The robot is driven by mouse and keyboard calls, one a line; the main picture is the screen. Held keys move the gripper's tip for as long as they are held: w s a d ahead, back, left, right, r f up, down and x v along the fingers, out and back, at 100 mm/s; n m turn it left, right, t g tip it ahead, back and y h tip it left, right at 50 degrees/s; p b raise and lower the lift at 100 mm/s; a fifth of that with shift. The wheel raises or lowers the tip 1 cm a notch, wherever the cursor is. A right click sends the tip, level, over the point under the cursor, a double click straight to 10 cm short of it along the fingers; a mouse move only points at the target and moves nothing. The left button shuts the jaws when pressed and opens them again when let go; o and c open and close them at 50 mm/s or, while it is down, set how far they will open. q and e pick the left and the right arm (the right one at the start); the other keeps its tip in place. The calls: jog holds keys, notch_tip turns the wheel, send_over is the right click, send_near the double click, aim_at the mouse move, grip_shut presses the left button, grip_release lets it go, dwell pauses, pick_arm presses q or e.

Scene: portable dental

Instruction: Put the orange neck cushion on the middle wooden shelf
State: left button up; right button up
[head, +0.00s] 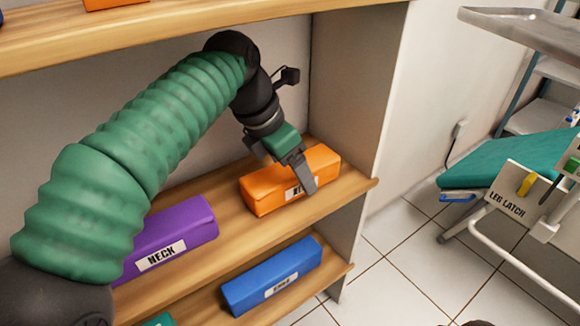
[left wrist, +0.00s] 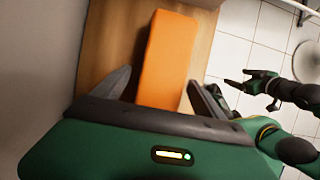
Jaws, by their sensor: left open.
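The orange cushion (head: 265,192) lies on the middle wooden shelf (head: 225,240), near its right end. Its white label is partly hidden by a finger. My left gripper (head: 287,174) reaches down over the cushion with its fingers open. In the left wrist view the orange cushion (left wrist: 165,60) lies between the two spread fingers of the left gripper (left wrist: 160,85), with a gap beside each finger. My right gripper (left wrist: 250,85) shows small at the right of that view, away from the shelf. Its finger opening is unclear.
A purple cushion (head: 175,235) labelled NECK lies left on the same shelf. A blue cushion (head: 272,275) lies on the shelf below. The top shelf (head: 200,32) overhangs the arm. A side panel (head: 355,100) closes the right end. A teal chair (head: 510,155) stands at the right.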

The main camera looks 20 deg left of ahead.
pick_arm(q)
jog(key=shift+s+a+r+p, duration=0.1)
jog(key=shift+a+r+p, duration=0.05)
jog(key=shift+r+p, duration=0.5)
jog(key=s+a, duration=0.2)
jog(key=s, duration=0.1)
jog(key=s+a+b, duration=0.1)
jog(key=s+a, duration=0.4)
jog(key=s, duration=0.1)
jog(key=shift+s+a+f+b, duration=0.15)
jog(key=shift+s+a+b, duration=0.15)
jog(key=shift+a, duration=0.1)
